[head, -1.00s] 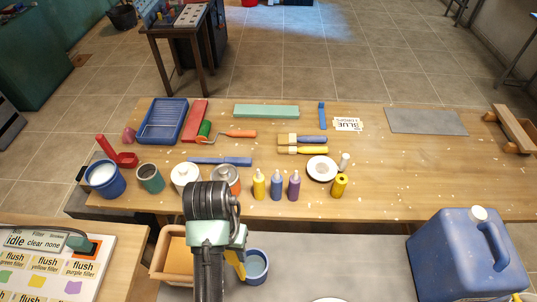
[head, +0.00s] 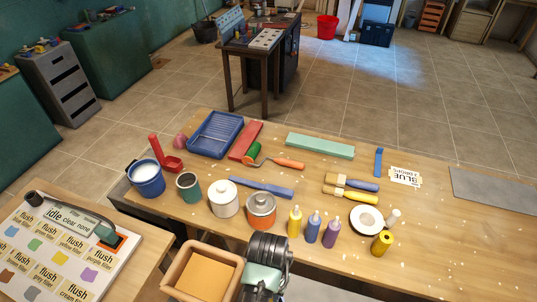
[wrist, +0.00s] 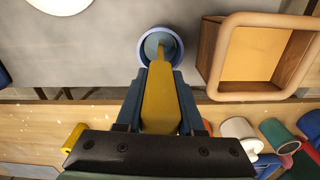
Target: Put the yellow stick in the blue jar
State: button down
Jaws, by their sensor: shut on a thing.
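In the wrist view my gripper (wrist: 160,80) is shut on the yellow stick (wrist: 158,105), with a dark blue-green finger on either side of it. The stick's far end overlaps the round mouth of the blue jar (wrist: 177,42). I cannot tell whether that end is inside the jar or above it. The jar stands on a grey surface. In the head view my arm covers the front centre, and the gripper, stick and jar do not show.
A wooden box (head: 172,281) with an orange-tan inside stands close beside the jar; it also shows in the wrist view (wrist: 219,65). The wooden table (head: 310,260) holds paint bottles, pots, brushes and a blue tray (head: 192,143). A button panel (head: 62,245) is at left.

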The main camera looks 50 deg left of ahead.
jog(key=shift+s+f, duration=0.1)
jog(key=shift+f, duration=1.6)
jog(key=shift+f, duration=0.2)
jog(key=c, duration=0.5)
grip_release()
